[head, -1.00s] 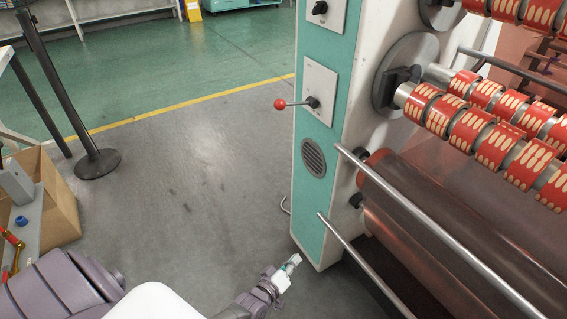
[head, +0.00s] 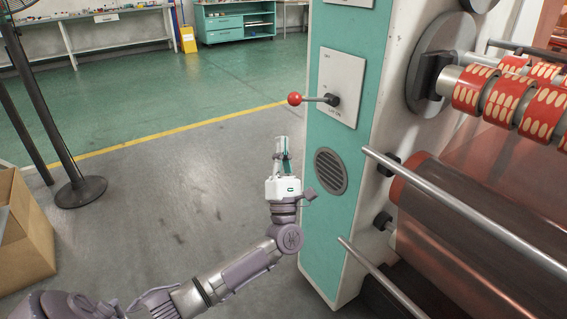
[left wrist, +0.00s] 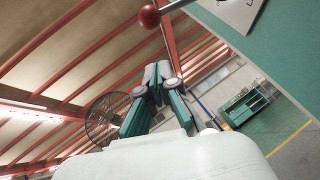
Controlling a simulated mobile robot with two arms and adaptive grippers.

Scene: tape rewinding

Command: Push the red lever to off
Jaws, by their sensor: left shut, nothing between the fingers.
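The red lever (head: 295,99) has a round red knob on a metal rod, sticking out to the left from a white plate (head: 341,86) on the teal machine panel. The knob also shows at the top of the left wrist view (left wrist: 149,16). My left gripper (head: 281,142) points upward, below the knob and slightly to its left in the head view, apart from it. In the left wrist view its fingers (left wrist: 158,72) are closed together with nothing between them. My right gripper is in neither view.
The machine's rollers with red label rolls (head: 527,103) and metal bars (head: 470,215) are on the right. A round vent (head: 330,170) is below the lever plate. A cardboard box (head: 28,235) and a dark post stand at left. The floor between is clear.

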